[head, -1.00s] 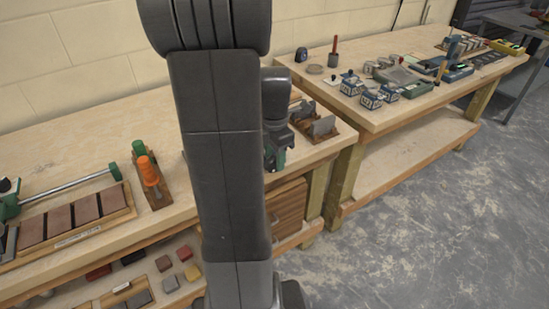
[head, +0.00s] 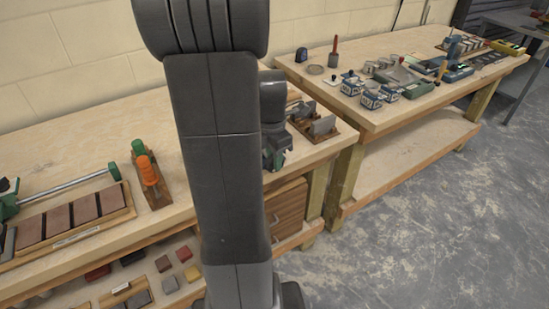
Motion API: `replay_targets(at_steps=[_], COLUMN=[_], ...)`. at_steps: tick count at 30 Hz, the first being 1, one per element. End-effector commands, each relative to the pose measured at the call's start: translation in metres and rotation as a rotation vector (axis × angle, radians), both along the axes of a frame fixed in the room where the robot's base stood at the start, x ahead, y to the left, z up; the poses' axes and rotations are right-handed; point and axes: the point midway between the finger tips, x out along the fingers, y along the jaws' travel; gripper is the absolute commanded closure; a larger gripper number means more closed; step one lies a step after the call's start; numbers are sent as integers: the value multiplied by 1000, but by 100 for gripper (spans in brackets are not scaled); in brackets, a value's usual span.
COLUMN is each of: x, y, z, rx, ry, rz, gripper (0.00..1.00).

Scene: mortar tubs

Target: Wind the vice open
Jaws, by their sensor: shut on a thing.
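My gripper (head: 274,150) is at the front right of the near bench, partly hidden by my own arm. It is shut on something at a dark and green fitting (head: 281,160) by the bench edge. This looks like part of the vice, probably its handle. The vice's body and jaws are hidden behind my arm, so I cannot tell how wide they stand.
A second bench (head: 375,117) carries several tubs. Floor (head: 430,220) is clear at right.

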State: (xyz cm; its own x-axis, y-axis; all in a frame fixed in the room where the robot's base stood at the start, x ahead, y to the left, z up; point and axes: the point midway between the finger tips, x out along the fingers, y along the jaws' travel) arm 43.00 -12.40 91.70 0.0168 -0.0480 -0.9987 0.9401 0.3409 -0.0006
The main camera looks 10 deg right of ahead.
Motion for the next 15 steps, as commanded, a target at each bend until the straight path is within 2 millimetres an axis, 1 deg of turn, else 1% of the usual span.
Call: replay_targets(at_steps=[8,15], x=[-1,-2], y=[5,10], z=[-6,-10], rx=[-174,-384], ry=[-66,-145], rz=[8,9], gripper=[100,100])
